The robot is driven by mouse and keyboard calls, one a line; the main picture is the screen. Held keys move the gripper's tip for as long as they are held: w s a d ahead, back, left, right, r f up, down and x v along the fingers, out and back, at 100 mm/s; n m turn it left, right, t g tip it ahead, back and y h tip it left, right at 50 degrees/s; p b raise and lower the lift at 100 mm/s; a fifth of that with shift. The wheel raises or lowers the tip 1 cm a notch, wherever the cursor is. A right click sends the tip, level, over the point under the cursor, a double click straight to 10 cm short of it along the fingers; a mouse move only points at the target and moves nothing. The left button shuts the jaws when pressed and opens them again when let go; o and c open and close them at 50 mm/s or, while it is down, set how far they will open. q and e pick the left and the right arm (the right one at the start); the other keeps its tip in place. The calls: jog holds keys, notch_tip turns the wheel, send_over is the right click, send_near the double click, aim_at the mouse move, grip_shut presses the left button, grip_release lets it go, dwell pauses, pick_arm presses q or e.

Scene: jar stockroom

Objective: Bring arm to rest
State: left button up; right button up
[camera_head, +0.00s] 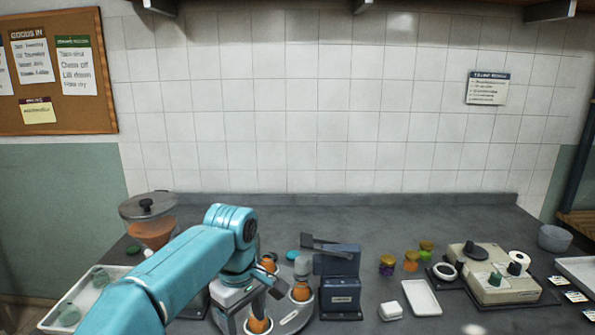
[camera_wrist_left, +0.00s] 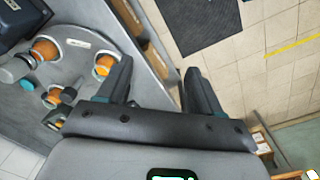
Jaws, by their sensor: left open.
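My left arm (camera_head: 190,270) is teal and comes in from the lower left of the head view, bent over the counter. My left gripper (camera_wrist_left: 157,80) shows in the left wrist view with its two dark fingers spread apart and nothing between them. Beyond the fingers are the counter's edge and the tiled floor. In the head view its fingers are hard to make out beside the orange jars. My right gripper is not in view.
A grey rounded stand with orange jars (camera_head: 301,291) is close to my left wrist; the jars also show in the wrist view (camera_wrist_left: 103,66). A dark blue device (camera_head: 340,290) stands right of it. A hopper (camera_head: 148,222) and white tray (camera_head: 55,310) are left.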

pick_arm(q)
jog(key=s+f+m+h, duration=0.1)
jog(key=s+f+m, duration=0.25)
jog(key=f, duration=1.05)
jog(key=s+f+m+h, duration=0.2)
jog(key=s+f, duration=0.2)
jog(key=f, duration=1.1)
jog(key=s+a+f+m, duration=0.1)
jog(key=s+f, duration=0.3)
jog(key=s, duration=0.5)
jog(key=s+a+f+m, duration=0.1)
jog(key=s+f, duration=0.2)
jog(key=s, duration=0.7)
jog(key=shift+f+h, duration=0.3)
jog(key=shift+f, duration=0.05)
jog(key=shift+m, duration=0.25)
jog(key=c, duration=0.4)
